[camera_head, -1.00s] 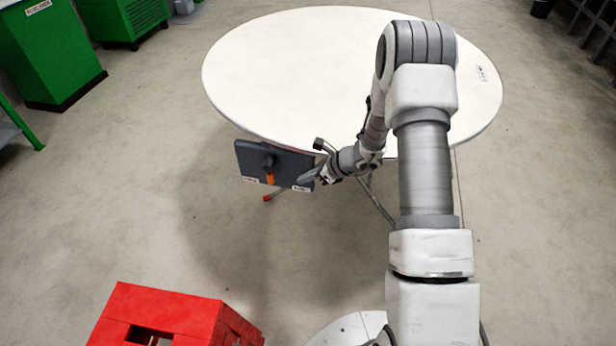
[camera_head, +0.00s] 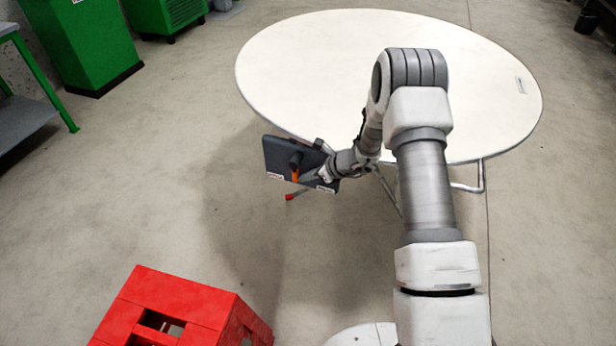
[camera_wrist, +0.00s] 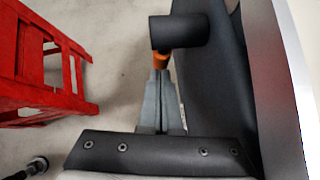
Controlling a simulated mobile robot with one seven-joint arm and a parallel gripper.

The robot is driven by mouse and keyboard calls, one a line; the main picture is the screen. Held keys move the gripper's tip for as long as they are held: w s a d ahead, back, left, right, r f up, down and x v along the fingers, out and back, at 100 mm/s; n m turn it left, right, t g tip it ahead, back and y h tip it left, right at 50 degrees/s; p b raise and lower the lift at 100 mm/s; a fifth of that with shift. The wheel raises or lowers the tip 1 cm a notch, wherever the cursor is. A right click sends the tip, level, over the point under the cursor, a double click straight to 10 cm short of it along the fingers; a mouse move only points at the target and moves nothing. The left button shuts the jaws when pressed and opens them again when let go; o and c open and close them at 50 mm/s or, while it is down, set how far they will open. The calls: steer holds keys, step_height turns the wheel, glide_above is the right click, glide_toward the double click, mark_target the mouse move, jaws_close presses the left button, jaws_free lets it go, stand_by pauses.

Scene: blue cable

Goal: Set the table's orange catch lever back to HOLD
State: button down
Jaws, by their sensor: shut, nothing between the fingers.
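The orange catch lever (camera_head: 295,176) hangs roughly straight down from a dark round knob (camera_head: 295,160) on a dark plate (camera_head: 274,150) at the table's near left edge. White labels sit at the plate's lower corners, too small to read. In the wrist view, a short part of the orange lever (camera_wrist: 161,60) shows below the black knob (camera_wrist: 180,32). My gripper (camera_wrist: 160,76) is shut and empty, its fingertips right at the lever's lower end; touching or just apart I cannot tell. In the head view, my gripper (camera_head: 306,180) is right of the lever.
The round white table (camera_head: 300,80) stands behind the plate, with metal legs below. A red crate (camera_head: 180,295) stands on the floor at the lower left, also in the wrist view (camera_wrist: 35,90). Green cabinets (camera_head: 75,45) are at the far left. Floor left of the plate is clear.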

mark_target(297, 178)
steer(key=shift+w+a+f+t+y+b, duration=0.15)
steer(key=shift+y+b, duration=0.15)
steer(key=shift+b, duration=0.35)
steer(key=shift+s+f+t+y+b, duration=0.15)
steer(key=shift+y+b, duration=0.15)
steer(key=shift+b, duration=0.3)
steer(key=shift+w+a+f+t+y+b, duration=0.2)
steer(key=shift+a+y+b, duration=0.25)
steer(key=shift+b, duration=0.7)
steer(key=shift+w+a+f+t+y+b, duration=0.1)
steer(key=shift+w+a+f+y+b, duration=0.35)
steer(key=shift+b, duration=0.7)
steer(key=shift+s+a+r, duration=0.1)
steer(key=shift+a, duration=0.2)
